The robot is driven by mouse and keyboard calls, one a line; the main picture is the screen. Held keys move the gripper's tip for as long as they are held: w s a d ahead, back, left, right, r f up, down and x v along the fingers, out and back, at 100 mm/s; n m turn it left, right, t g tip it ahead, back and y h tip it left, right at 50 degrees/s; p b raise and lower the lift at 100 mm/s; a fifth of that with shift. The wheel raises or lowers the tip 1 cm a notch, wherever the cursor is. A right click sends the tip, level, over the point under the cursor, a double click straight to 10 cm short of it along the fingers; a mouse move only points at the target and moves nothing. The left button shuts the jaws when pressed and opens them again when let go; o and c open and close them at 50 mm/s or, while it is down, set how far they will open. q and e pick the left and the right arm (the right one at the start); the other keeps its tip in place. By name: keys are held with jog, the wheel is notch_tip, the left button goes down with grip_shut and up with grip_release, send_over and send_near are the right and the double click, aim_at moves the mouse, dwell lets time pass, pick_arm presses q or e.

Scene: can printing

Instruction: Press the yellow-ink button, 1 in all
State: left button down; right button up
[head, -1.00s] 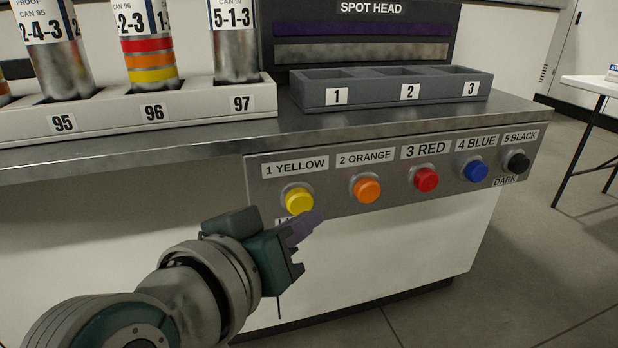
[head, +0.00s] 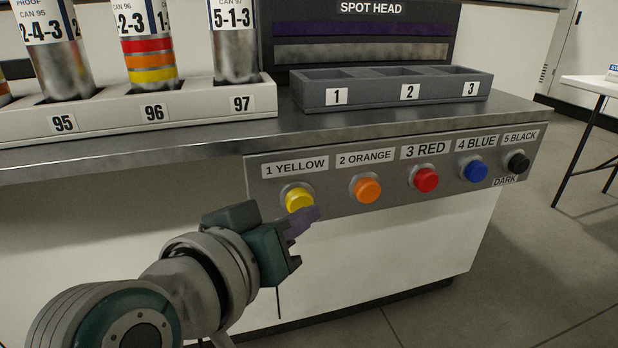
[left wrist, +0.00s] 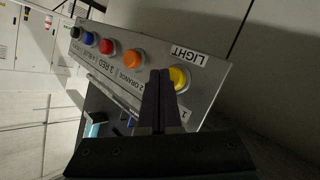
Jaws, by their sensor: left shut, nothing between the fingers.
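The yellow button (head: 298,200) sits at the left end of the grey button panel (head: 330,200), under the label "1 YELLOW". My left gripper (head: 312,216) is in front of the panel, its purple fingertips just below and right of the yellow button, partly overlapping its lower edge in the head view. In the left wrist view the shut fingers (left wrist: 158,78) point at the panel, with the yellow button (left wrist: 179,78) close beside their tips. I cannot tell whether the tips touch it. The left gripper is shut and empty. My right gripper is not in view.
Orange (head: 367,189), red (head: 425,180), blue (head: 475,171) and black (head: 517,163) buttons continue to the right on the panel. Above, the counter bears a numbered dark tray (head: 375,101) and a pale rack (head: 190,126) with printed cans.

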pick_arm(q)
jog(key=shift+w+a+b, duration=0.3)
jog(key=shift+w+b, duration=0.05)
jog(key=shift+w, duration=0.5)
dwell(0.8)
jog(key=shift+s, duration=0.15)
jog(key=shift+s+d+p, duration=0.2)
jog(key=shift+s+p, duration=0.25)
jog(key=shift+s, duration=0.1)
jog(key=shift+s+d+p, duration=0.2)
jog(key=shift+s+p, duration=0.25)
jog(key=shift+s, duration=0.1)
jog(key=s+p, duration=0.1)
jog(key=s+d+p, duration=0.1)
jog(key=s, duration=0.2)
jog(key=shift+s+d+p, duration=0.3)
jog(key=shift+s+p, duration=0.05)
jog(key=shift+p, duration=0.05)
